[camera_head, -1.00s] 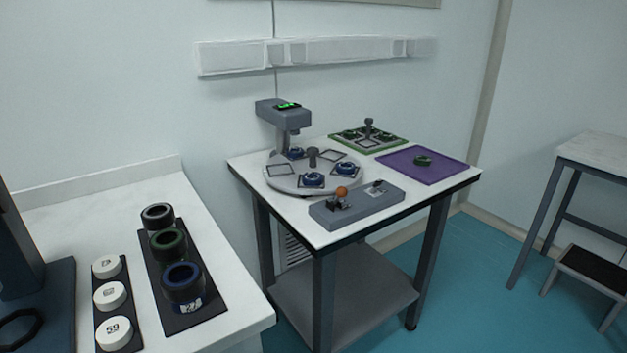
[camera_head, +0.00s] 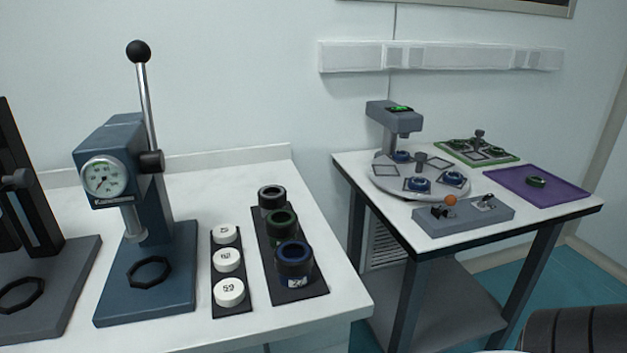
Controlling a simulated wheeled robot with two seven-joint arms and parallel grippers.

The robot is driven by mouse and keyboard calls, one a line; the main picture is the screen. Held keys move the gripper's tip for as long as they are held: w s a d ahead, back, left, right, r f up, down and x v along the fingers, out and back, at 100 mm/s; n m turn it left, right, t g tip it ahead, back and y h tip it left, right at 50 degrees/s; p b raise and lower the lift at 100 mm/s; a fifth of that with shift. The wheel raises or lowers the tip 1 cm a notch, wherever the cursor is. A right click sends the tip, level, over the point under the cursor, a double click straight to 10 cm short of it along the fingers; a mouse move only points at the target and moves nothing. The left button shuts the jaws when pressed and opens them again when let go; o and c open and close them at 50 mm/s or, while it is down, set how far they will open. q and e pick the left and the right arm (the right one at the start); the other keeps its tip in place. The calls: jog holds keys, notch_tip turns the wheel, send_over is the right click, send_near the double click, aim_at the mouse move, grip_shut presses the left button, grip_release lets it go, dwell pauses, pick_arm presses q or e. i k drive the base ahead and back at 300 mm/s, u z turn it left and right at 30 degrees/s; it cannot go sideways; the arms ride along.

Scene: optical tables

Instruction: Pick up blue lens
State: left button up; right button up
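Several blue-ringed lenses show. On the round grey turntable (camera_head: 378,190) of the right table, one blue lens (camera_head: 419,184) sits at the front, one (camera_head: 453,178) at the right and one (camera_head: 401,156) at the back under the grey head. A larger black cylinder with a blue ring (camera_head: 294,262) stands at the front of the black tray on the left table. I cannot tell which of these the task means. Neither of my grippers is in view.
A blue press (camera_head: 150,255) with a dial and lever stands left of white numbered discs (camera_head: 228,261). A grey control box (camera_head: 464,219) with an orange knob stands before the turntable. A purple mat (camera_head: 565,190) holds a green lens (camera_head: 536,181). A gap separates the tables.

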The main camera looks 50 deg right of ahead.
aim_at(414, 183)
jog(key=u, duration=1.55)
jog(key=k, duration=1.2)
jog(key=z, duration=2.15)
